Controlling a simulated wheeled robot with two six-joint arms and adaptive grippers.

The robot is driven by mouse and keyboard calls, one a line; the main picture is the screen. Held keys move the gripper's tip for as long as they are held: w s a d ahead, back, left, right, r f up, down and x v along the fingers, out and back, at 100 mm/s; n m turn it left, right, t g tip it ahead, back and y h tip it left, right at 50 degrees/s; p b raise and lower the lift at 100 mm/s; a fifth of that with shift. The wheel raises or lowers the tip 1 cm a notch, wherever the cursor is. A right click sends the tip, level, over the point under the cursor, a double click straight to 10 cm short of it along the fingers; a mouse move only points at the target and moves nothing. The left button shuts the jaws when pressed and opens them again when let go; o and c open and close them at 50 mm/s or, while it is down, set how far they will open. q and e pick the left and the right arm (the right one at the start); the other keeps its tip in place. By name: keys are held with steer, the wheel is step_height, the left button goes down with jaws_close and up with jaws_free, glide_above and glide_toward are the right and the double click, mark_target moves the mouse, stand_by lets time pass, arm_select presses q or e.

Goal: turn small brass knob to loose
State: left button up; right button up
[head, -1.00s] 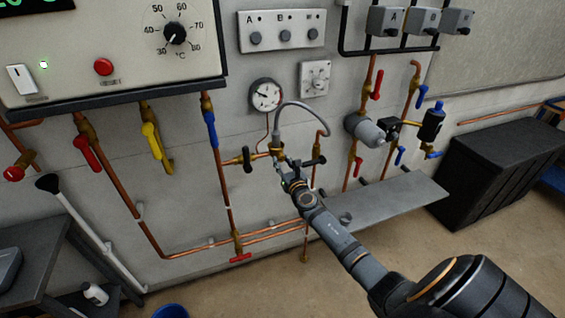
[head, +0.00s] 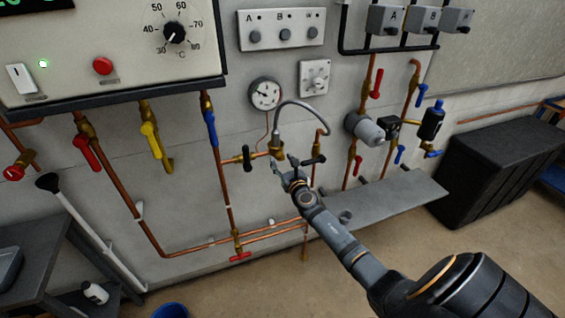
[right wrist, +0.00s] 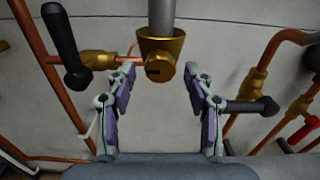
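The small brass knob (right wrist: 165,71) sticks out of the brass fitting at the end of the grey hose in the right wrist view. A dark mark lies roughly level on its left part. In the head view the brass fitting (head: 277,150) shows below the gauge, with the knob too small to make out. My right gripper (head: 284,163) is open and empty just in front of the fitting. In the right wrist view its two fingers (right wrist: 160,86) stand apart to the left and right of the knob, touching nothing visible. My left gripper is not in view.
A black-handled valve (head: 247,158) sits close left of the fitting, and another black handle (right wrist: 252,106) lies close to the right finger. The grey hose (head: 303,104) arches above. Copper pipes (head: 225,190) run along the wall. A grey shelf (head: 400,200) lies below right.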

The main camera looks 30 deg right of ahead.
steer(key=v, duration=1.2)
steer(key=s+d+f+m+g, duration=0.1)
steer(key=s+f+m+g, duration=0.3)
steer(key=f, duration=0.6)
steer(key=s+d+f+m+g, duration=0.1)
steer(key=s+f+m, duration=0.4)
steer(key=f, duration=0.5)
steer(key=s+d+f+m+g, duration=0.1)
steer(key=s+f+m+g, duration=0.3)
steer(key=f, duration=0.6)
steer(key=s+a+f+m+g+y, duration=0.1)
steer(key=s+a+f+m+g, duration=0.15)
steer(key=s+f+m, duration=0.45)
steer(key=s+a+f+m+g+y, duration=0.1)
steer(key=s+a+f+m, duration=0.25)
steer(key=s+f, duration=0.4)
steer(key=s+a+f+m+g, duration=0.1)
steer(key=s+a+f+m, duration=0.1)
steer(key=s, duration=0.3)
steer(key=s+a+f+m+g+y, duration=0.1)
steer(key=s+a+f+m, duration=0.1)
steer(key=s, duration=0.4)
steer(key=s+a+f+m+g, duration=0.1)
steer(key=s+a+f+m, duration=0.1)
steer(key=s+m, duration=0.3)
steer(key=shift+s+a+f+m+g+y, duration=0.35)
steer(key=shift+s+a, duration=0.2)
steer(key=shift+a, duration=0.35)
